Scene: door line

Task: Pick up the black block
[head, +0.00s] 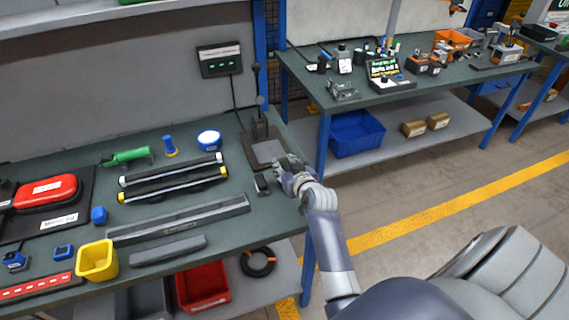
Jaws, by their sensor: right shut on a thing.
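A small black block (261,184) is at the right end of the near workbench, just in front of a dark plate with a pale panel. My right gripper (275,178) reaches in from the right over the bench edge and is shut on the black block. The fingertips are small here, and I cannot tell whether the block is clear of the bench top. My left gripper is not in view.
The workbench (190,183) holds grey and black bars (180,218), a yellow bin (97,260), a green tool (126,157) and a red case (45,191). A stand (262,125) rises behind the block.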

